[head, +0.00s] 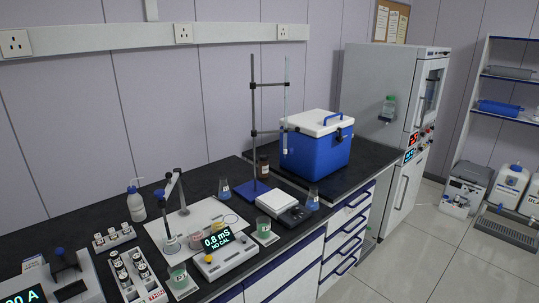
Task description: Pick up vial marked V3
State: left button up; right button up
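A white rack (152,296) at the front left of the dark bench holds several small vials (122,275) with dark and pale parts. A second, smaller white rack (114,238) with several vials stands just behind it. The vial labels are too small to read, so I cannot tell which vial is marked V3. Neither of my grippers is in view.
A conductivity meter (224,255), beakers (179,277), a wash bottle (136,204) and a probe stand (184,209) crowd the bench near the racks. A tall clamp stand (254,135) and blue cooler (315,150) are farther right.

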aim_at(136, 257)
jog(key=i+l+u, duration=0.1)
jog(key=i+u, duration=0.15)
jog(key=u, duration=0.25)
jog(key=i+l+u, duration=0.2)
jog(key=u, duration=0.25)
jog(key=i+l+u, duration=0.15)
jog(key=l+u, duration=0.15)
jog(key=u, duration=0.2)
